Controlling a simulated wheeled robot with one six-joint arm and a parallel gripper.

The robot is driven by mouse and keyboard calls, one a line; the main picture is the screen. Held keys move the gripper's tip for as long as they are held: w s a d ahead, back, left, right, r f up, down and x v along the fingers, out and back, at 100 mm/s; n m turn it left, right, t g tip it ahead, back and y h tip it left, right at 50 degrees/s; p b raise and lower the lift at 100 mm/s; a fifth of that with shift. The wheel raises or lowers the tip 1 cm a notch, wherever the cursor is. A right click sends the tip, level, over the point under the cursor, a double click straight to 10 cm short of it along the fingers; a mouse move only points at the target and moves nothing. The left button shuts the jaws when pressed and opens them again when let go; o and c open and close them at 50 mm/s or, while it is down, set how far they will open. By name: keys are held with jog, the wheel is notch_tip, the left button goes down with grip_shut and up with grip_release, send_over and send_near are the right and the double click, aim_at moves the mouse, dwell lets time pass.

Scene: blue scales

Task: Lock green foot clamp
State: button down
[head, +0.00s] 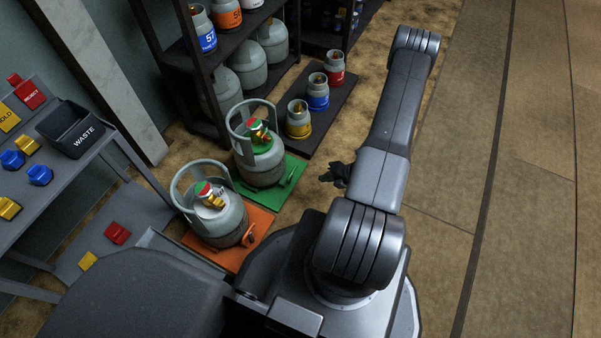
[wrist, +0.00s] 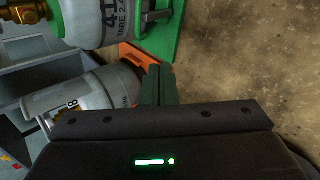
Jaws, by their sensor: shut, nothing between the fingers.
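The green scale plate (head: 293,172) carries a grey gas cylinder (head: 262,165) with a green collar and a red, white and green cap. In the wrist view the green plate (wrist: 167,42) is at the top, beside the cylinder (wrist: 108,22) with its green band and printed text.
An orange scale plate (head: 225,255) with another cylinder (head: 215,222) stands nearer me. A dark rack (head: 195,75) and small coloured cylinders (head: 318,95) stand behind. A bench with a waste bin (head: 78,128) is left. The floor (head: 470,150) at right is clear.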

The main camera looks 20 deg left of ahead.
jog(key=w+m+t, duration=0.1)
jog(key=m, duration=0.2)
jog(key=b, duration=0.4)
send_near(293, 171)
jog(key=shift+y, duration=0.3)
jog(key=a+f, duration=0.1)
jog(key=f, duration=0.1)
jog(key=a+f, duration=0.1)
jog(key=f, duration=0.1)
jog(key=a+f, duration=0.1)
jog(key=f, duration=0.1)
jog(key=shift+a, duration=0.35)
jog(key=shift+w+a+r+h, duration=0.1)
jog(key=shift+a+r+h, duration=0.25)
jog(key=shift+a+h, duration=0.4)
jog(key=shift+a+r, duration=0.15)
jog(key=shift+a, duration=0.55)
jog(key=shift+d, duration=0.1)
